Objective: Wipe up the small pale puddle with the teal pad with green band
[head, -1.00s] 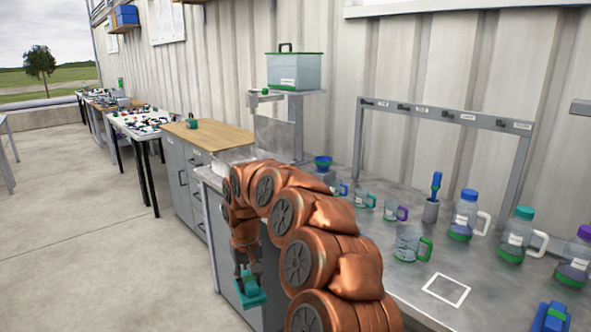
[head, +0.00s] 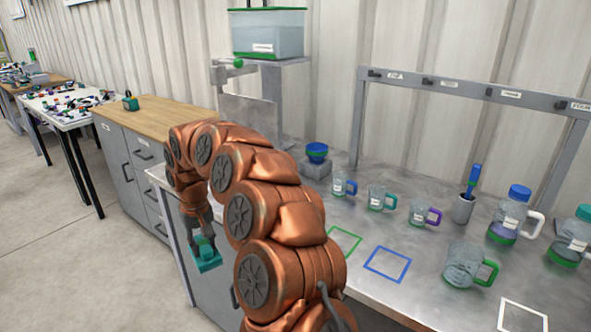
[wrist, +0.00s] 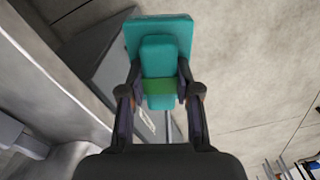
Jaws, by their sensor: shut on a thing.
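My gripper (head: 202,238) is shut on the teal pad (head: 207,259), which hangs in the air in front of the bench, below the height of its top. In the wrist view the teal pad (wrist: 160,32) has a block-shaped grip with a green band (wrist: 162,87), and the fingers of my gripper (wrist: 161,92) clasp that grip from both sides. I cannot make out a pale puddle in any view; my copper arm hides part of the bench top.
The grey bench (head: 420,275) carries several mugs, jars with coloured lids, and green, blue and white outlined squares. A large clear-faced jug with green handle (head: 468,265) stands near its front. A lidded tote (head: 267,33) sits on a raised stand. A wood-topped cabinet (head: 165,115) is at left.

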